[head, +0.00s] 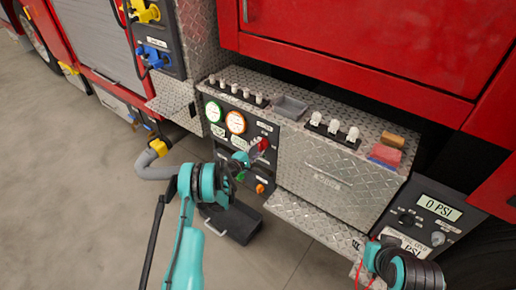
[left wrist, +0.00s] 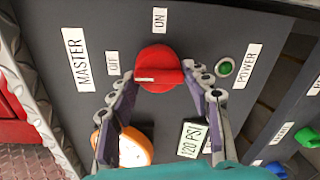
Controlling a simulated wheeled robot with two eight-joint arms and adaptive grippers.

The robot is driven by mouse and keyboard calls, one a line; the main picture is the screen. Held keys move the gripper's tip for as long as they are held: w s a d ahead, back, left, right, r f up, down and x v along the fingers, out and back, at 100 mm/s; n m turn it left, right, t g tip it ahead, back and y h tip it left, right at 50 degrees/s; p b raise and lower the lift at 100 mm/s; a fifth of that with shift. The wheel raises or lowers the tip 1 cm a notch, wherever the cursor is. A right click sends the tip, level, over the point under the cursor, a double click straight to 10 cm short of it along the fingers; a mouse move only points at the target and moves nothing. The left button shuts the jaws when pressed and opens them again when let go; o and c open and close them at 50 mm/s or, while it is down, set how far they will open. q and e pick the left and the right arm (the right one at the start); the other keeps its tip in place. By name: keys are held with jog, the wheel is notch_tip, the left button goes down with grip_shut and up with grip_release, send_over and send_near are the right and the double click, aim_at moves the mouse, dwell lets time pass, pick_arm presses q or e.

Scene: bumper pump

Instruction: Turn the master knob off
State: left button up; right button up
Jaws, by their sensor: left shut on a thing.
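The red master knob (left wrist: 158,66) sits on a dark panel in the left wrist view, between my two fingers. The OFF label (left wrist: 113,63) is to its upper left and the ON label (left wrist: 160,18) is above it. In the head view the red knob (head: 264,144) shows just past my left fingertips. My left gripper (left wrist: 160,80) is shut on the knob, one finger on each side. My right arm's wrist (head: 392,264) is at the lower right of the head view; its fingers are not clear.
A green power light (left wrist: 225,67), an orange gauge (left wrist: 134,148) and a 120 PSI display (left wrist: 192,138) are near the knob. A 0 PSI display panel (head: 438,207) stands at the right. Open floor lies at the left.

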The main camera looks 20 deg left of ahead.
pick_arm(q)
jog(key=o, duration=1)
jog(key=shift+r, duration=0.15)
jog(key=shift+o, duration=0.2)
jog(key=v, duration=0.7)
jog(key=shift+s, duration=0.15)
